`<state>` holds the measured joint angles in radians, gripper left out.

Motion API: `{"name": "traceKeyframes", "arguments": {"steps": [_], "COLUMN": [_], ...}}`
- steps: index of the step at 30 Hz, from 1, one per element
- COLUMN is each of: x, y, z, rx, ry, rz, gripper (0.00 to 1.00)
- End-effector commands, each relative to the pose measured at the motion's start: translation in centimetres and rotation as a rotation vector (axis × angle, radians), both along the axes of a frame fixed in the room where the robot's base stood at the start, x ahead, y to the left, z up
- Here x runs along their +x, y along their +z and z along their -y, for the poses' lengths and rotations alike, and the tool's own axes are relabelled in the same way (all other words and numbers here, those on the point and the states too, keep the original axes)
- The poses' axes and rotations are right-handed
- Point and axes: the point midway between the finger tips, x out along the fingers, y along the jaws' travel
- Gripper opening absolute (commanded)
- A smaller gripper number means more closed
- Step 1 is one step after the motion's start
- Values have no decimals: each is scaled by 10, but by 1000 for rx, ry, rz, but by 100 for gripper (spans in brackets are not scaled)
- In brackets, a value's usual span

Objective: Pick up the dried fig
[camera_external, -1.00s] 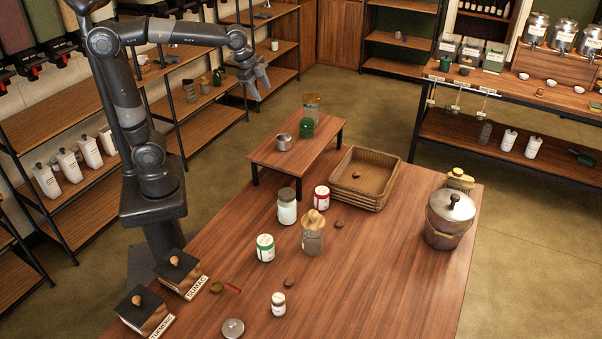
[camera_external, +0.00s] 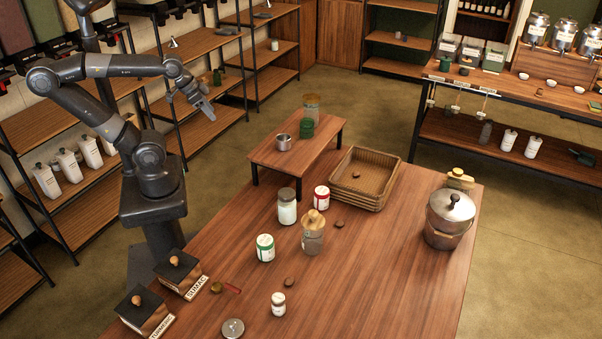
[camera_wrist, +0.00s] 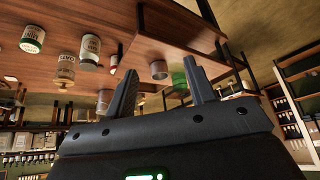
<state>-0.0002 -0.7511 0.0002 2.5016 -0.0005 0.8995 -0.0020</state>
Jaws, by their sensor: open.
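Several small brown round pieces lie in the external view; I cannot tell which one is the dried fig. One brown piece (camera_external: 339,224) is right of the wooden-lidded jar, another (camera_external: 289,282) is near the small white jar, and a third (camera_external: 356,174) lies in the wicker basket (camera_external: 384,196). My gripper (camera_external: 207,102) is open and empty, raised left of the small raised table, well away from all of them. In the wrist view my gripper's fingers (camera_wrist: 160,66) are spread apart with nothing held between them.
A metal tin (camera_external: 284,142) and green cup (camera_external: 307,127) stand on the raised table (camera_external: 268,155).

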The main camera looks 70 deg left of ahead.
Motion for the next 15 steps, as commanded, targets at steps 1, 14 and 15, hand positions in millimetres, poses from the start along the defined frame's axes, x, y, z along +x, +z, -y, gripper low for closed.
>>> {"name": "traceKeyframes", "arguments": {"steps": [1, 14, 15], "x": [0, 6, 11], "y": [0, 3, 4], "z": [0, 3, 6], "rx": [0, 3, 5], "ry": [-1, -8, -14], "rz": [0, -7, -15], "gripper": [50, 55, 55]}}
